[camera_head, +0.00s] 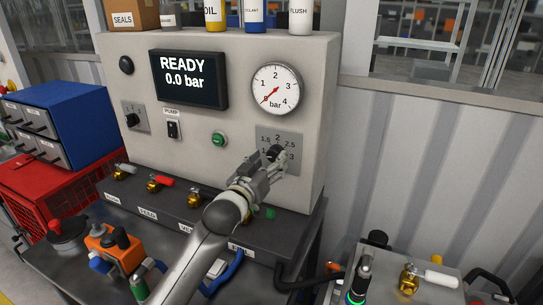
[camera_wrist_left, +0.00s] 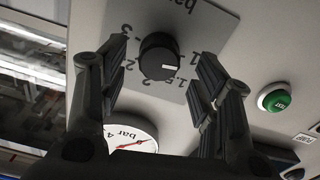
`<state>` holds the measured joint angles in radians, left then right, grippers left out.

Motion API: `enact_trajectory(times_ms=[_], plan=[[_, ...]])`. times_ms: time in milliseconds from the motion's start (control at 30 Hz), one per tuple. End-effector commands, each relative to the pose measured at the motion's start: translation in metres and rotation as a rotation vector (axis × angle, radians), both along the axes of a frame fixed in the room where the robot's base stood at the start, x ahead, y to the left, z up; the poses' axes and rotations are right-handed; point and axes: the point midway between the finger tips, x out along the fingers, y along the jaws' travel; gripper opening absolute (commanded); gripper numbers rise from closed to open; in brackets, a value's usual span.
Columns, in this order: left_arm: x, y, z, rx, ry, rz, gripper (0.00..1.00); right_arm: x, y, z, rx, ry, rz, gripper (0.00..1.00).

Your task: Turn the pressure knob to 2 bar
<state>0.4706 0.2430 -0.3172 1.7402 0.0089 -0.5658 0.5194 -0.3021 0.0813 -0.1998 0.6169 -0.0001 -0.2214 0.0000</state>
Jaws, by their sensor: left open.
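The black pressure knob (camera_head: 274,153) sits on a grey scale plate (camera_head: 293,139) at the panel's lower right, partly hidden by my gripper. In the left wrist view the knob (camera_wrist_left: 156,52) shows a white mark toward the 1 to 1.5 side; its exact setting is hard to read. My left gripper (camera_head: 268,172) is open in front of the knob. In the wrist view its fingers (camera_wrist_left: 160,80) stand on either side, with visible gaps to the knob. The display (camera_head: 188,80) reads READY 0.0 bar. The gauge (camera_head: 276,89) needle points near its low end. My right gripper is not in view.
A green button (camera_head: 219,139) and the pump switch (camera_head: 173,130) sit left of the knob. Valves with red (camera_head: 160,182) and other handles line the ledge below. Bottles (camera_head: 301,16) stand on top. A blue drawer unit (camera_head: 75,120) is at left.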

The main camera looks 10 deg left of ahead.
Motion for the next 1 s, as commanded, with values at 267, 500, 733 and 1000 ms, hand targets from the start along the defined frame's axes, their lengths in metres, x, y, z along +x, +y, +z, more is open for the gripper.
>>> enact_trajectory(times_ms=[267, 500, 733, 1000], plan=[[0.02, -0.004, 0.001, 0.001, 0.0, -0.001, 0.58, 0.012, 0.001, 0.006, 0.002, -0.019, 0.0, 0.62], [0.022, -0.005, 0.0, 0.0, 0.0, -0.001, 0.58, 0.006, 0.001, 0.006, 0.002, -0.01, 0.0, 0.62], [0.022, -0.005, 0.0, 0.0, 0.0, -0.001, 0.43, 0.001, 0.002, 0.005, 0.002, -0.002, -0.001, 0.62], [0.022, -0.004, 0.0, 0.0, 0.0, 0.0, 0.12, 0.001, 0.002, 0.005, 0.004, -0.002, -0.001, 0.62]])
